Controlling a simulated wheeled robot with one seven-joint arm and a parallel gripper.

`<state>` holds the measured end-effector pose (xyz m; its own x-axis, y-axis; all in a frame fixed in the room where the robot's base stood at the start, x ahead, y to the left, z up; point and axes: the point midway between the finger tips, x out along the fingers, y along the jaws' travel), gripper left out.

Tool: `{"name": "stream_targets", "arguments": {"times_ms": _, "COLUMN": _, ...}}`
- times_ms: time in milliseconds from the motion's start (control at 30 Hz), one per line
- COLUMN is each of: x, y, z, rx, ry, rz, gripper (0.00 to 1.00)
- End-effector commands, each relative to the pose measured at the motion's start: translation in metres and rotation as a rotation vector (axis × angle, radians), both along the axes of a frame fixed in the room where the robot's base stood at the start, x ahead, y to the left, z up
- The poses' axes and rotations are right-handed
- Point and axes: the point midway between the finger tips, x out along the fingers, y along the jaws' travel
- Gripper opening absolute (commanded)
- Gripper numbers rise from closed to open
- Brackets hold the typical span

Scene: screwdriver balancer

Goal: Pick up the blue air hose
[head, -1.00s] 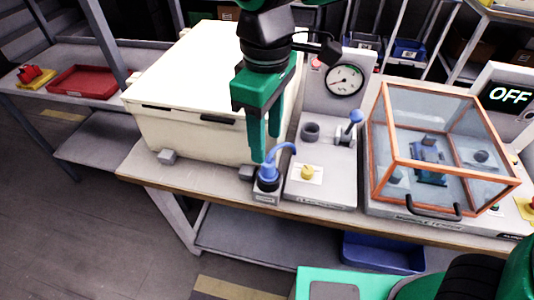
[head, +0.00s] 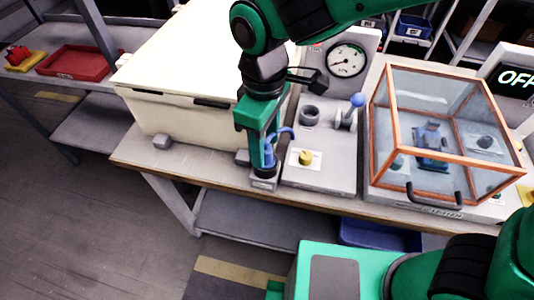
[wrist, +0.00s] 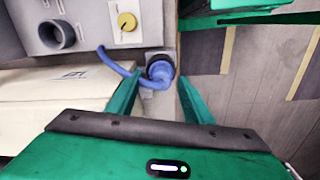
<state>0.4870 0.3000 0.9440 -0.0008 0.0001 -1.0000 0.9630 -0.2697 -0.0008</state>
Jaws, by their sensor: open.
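The blue air hose (wrist: 160,72) stands with its thick end in a small grey holder at the bench's front edge. Its thin tail (wrist: 118,64) curves away to the left in the wrist view. In the head view the hose (head: 286,131) is partly hidden by my fingers. My gripper (head: 263,160) is open and points down at the hose. In the wrist view my gripper (wrist: 160,86) has one finger on each side of the hose's thick end. Contact with the hose cannot be told.
A large cream box (head: 190,75) stands close on the left. A grey panel with a gauge (head: 346,61), a yellow knob (head: 306,157) and a blue-topped lever (head: 353,108) is on the right. Beyond it stands a clear orange-framed case (head: 447,150).

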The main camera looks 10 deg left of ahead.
Motion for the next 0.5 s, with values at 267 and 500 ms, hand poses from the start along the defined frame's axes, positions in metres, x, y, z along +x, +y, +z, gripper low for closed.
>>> {"name": "stream_targets", "arguments": {"times_ms": 267, "x": 0.0, "y": 0.0, "z": -0.019, "rx": 0.001, "ry": 0.0, "rz": 0.001, "gripper": 0.46}}
{"name": "stream_targets", "arguments": {"times_ms": 500, "x": 0.0, "y": 0.0, "z": -0.018, "rx": 0.001, "ry": 0.0, "rz": 0.0, "gripper": 0.27}}
